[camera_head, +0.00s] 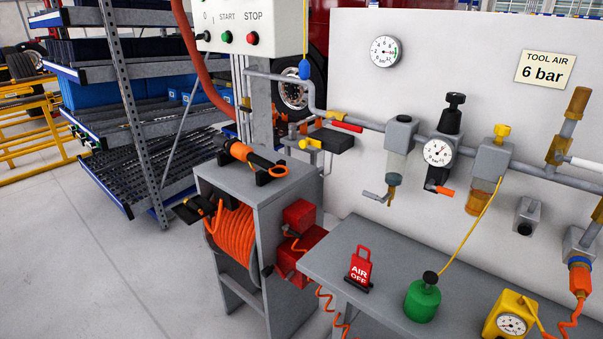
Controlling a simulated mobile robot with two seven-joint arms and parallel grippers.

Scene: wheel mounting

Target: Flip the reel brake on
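A grey cabinet (283,240) stands left of the bench and holds a reel of orange hose (236,238) in its open front. A small dark lever-like part (267,271) sits at the reel's lower right, by the cabinet edge. A black bracket (186,212) with an orange hose end sticks out at the reel's left. Two red boxes (299,216) are on the cabinet's right side, with a small dark handle by the upper one. I cannot tell which of these parts is the reel brake, or its position. Neither gripper is in view.
An orange and black tool (252,156) lies on the cabinet top. The grey bench (388,283) holds a red AIR OFF tag (360,268), a green bottle (422,298) and a yellow gauge (511,318). Pipes and valves line the panel behind. Floor at left is clear.

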